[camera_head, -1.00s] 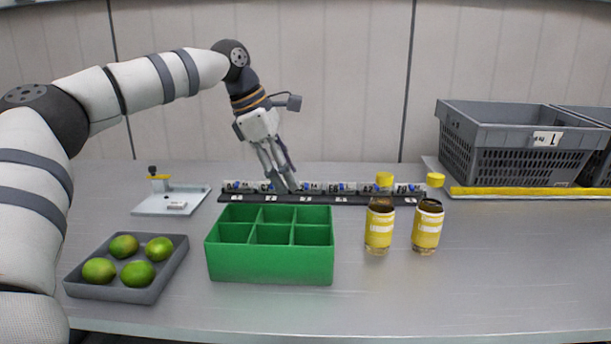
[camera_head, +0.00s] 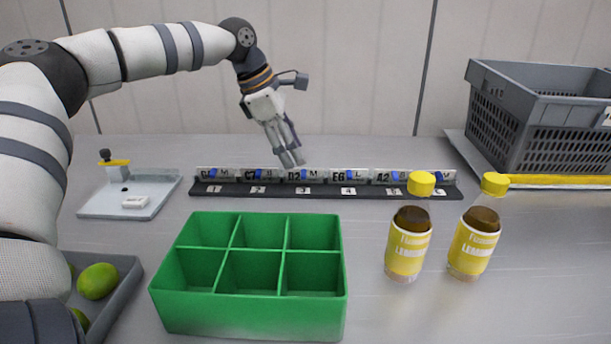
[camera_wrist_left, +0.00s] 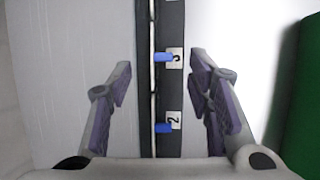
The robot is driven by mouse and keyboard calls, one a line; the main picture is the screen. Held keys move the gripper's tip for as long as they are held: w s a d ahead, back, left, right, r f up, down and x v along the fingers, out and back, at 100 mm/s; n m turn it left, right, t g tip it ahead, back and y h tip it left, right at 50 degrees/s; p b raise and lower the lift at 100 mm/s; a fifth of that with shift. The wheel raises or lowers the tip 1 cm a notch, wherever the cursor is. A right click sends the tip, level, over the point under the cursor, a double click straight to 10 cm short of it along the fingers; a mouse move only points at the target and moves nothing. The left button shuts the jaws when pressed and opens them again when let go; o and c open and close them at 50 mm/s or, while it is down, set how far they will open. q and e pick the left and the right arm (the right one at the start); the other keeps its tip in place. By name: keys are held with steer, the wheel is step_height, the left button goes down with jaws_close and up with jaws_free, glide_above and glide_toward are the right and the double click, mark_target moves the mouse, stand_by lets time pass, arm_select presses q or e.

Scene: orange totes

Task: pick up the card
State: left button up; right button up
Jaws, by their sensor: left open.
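Several thin pale cards stand in a row in a long black rack (camera_head: 325,191) with numbered slots. The cards carry printed codes and blue marks, among them the D2 card (camera_head: 292,174) at slot 3 and the E6 card (camera_head: 338,175) at slot 4. My left gripper (camera_head: 291,162) points down at the rack, open and empty, with its fingertips near the top of the D2 card. In the left wrist view its spread fingers (camera_wrist_left: 160,85) lie on either side of the rack, with slot labels 2 and 3 between them. My right gripper is out of view.
A green six-compartment box (camera_head: 245,310) stands in front of the rack. Two yellow-labelled bottles (camera_head: 408,250) stand to its right. A grey tray (camera_head: 118,290) with limes and a pale board (camera_head: 130,197) are at left. A grey crate (camera_head: 530,130) is at right.

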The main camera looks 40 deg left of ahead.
mark_target(303, 172)
arm_select(q)
steer(key=x, duration=0.6)
steer(key=shift+s+a, duration=0.1)
steer(key=shift+s, duration=0.15)
steer(key=c, duration=1)
steer(key=shift+o, duration=0.2)
steer(key=shift+r, duration=0.1)
